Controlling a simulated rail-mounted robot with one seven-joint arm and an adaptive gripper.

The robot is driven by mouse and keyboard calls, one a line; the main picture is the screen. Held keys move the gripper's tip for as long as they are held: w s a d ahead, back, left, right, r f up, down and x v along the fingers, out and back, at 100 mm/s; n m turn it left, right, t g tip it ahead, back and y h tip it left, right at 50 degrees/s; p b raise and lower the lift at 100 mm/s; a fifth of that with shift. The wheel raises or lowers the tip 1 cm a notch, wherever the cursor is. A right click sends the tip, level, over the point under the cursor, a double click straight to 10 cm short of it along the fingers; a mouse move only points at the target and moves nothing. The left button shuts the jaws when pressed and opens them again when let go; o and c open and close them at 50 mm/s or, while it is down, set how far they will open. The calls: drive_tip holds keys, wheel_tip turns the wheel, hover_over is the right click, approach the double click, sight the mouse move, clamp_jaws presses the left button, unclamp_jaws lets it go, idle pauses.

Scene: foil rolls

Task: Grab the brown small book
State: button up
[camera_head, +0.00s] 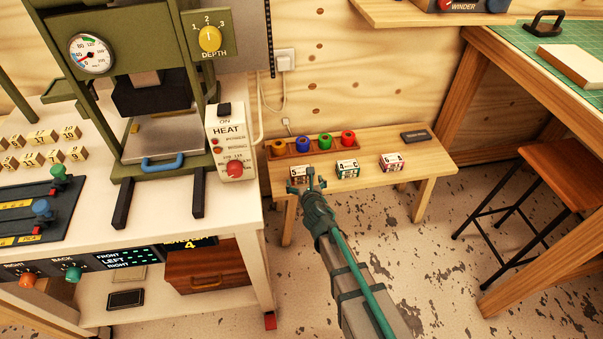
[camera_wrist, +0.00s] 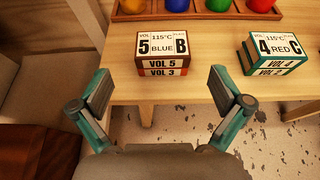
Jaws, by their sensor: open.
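A small brown book labelled VOL 5, 115°C, BLUE, B (camera_wrist: 163,47) lies on top of another brown-orange book labelled VOL 3 (camera_wrist: 163,72), near the front edge of the low wooden bench. In the head view this stack (camera_head: 299,174) is partly hidden behind my gripper. My gripper (camera_wrist: 161,80) is open and empty; its two fingers stand apart to the left and right, on the near side of the stack. It appears in the head view (camera_head: 316,182) at the bench's front edge. I cannot tell its exact height above the books.
A green book stack (camera_head: 347,169) and a red one (camera_head: 391,162) lie to the right on the bench (camera_head: 425,185). Behind is a wooden rack (camera_head: 312,147) of coloured rolls. A dark flat plate (camera_head: 416,135) lies at the back right. The press table (camera_head: 245,225) stands left.

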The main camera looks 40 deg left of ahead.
sight(301, 171)
drive_tip(key=x, duration=0.6)
drive_tip(key=b+x, duration=0.1)
drive_tip(key=x, duration=0.2)
drive_tip(key=shift+w+f, duration=0.25)
drive_tip(key=shift+f, duration=0.15)
drive_tip(key=c, duration=1)
